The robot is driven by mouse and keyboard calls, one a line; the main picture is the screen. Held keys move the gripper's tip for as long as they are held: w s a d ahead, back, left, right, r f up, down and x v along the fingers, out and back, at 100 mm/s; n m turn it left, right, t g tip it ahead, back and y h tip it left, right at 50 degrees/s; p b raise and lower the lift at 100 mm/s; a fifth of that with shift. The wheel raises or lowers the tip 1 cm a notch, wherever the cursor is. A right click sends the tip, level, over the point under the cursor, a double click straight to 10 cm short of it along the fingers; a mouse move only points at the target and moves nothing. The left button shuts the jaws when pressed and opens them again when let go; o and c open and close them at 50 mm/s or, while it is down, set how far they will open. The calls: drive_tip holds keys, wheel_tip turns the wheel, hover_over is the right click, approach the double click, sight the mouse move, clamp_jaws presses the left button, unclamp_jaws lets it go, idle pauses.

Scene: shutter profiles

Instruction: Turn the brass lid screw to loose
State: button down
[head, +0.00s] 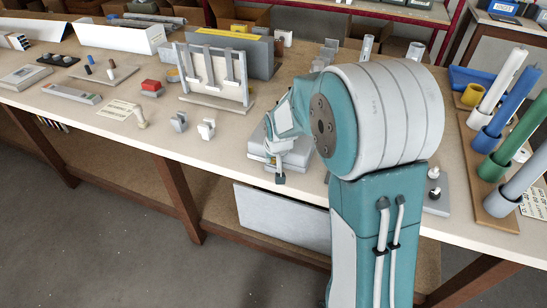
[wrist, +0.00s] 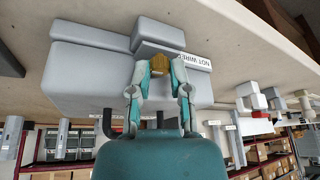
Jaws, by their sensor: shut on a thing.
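A light grey box (head: 256,141) sits near the front edge of the bench in the head view, partly hidden by my arm. In the wrist view the grey box (wrist: 85,75) fills the upper left, with a lid seam along it. The brass lid screw (wrist: 153,62) shows at the box's lid, between my fingertips. My gripper (wrist: 156,68) is shut on the brass lid screw, one finger on each side.
A white label (wrist: 194,61) with black lettering is right beside the screw. Small white parts (head: 207,128) stand left of the box. A rack with hooked arms (head: 214,78) is behind them. Coloured tubes (head: 513,135) stand on a wooden board at the right. The bench's front edge is close.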

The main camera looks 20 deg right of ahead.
drive_tip(key=shift+f, duration=0.1)
drive_tip(key=c, duration=0.6)
unclamp_jaws()
drive_tip(key=shift+a, duration=0.1)
drive_tip(key=shift+m, duration=0.3)
